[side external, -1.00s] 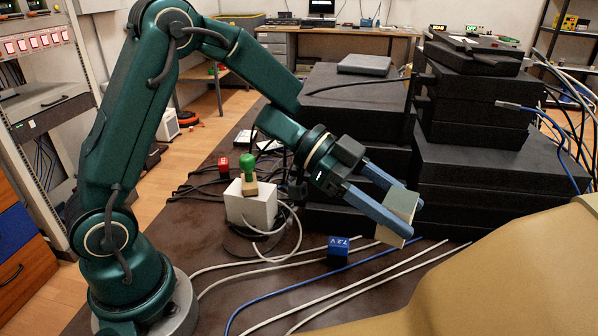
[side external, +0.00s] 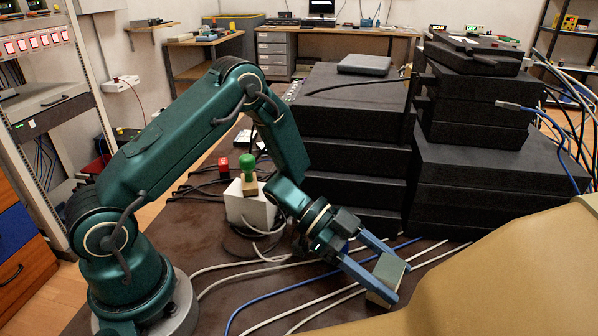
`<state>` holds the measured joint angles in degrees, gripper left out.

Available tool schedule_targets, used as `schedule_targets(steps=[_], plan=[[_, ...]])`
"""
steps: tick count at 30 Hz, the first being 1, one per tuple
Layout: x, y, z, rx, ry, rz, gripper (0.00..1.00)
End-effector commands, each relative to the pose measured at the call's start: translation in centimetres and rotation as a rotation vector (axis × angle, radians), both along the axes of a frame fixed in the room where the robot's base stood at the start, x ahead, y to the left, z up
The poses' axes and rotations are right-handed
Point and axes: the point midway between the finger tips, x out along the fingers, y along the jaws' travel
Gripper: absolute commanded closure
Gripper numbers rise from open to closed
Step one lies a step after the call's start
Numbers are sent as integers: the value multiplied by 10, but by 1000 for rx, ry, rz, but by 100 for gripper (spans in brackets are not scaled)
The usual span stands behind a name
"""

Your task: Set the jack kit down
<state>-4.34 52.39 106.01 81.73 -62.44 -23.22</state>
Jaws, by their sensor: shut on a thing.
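My gripper (side external: 384,274) has blue fingers and is shut on a small box, the jack kit (side external: 386,272). The box has a grey-green face and a pale side and is tilted between the fingertips. It is low over the brown table (side external: 310,277), above the white and blue cables. I cannot tell whether its lower edge touches the table.
Stacked black boxes (side external: 353,145) stand behind. A tan rounded shape (side external: 490,270) fills the right foreground. Cables (side external: 285,289) cross the table.

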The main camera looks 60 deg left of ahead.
Motion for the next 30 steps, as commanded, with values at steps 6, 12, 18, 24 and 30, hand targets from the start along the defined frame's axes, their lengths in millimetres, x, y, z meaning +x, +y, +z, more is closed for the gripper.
schedule_targets(steps=[6,12,18,24,30], plan=[[0,0,-8,-1,-2,1,96],[0,0,-8,-1,-1,1,96],[0,0,-11,0,-2,1,6],[0,0,-11,-1,0,0,6],[0,0,-7,0,-2,1,6]])
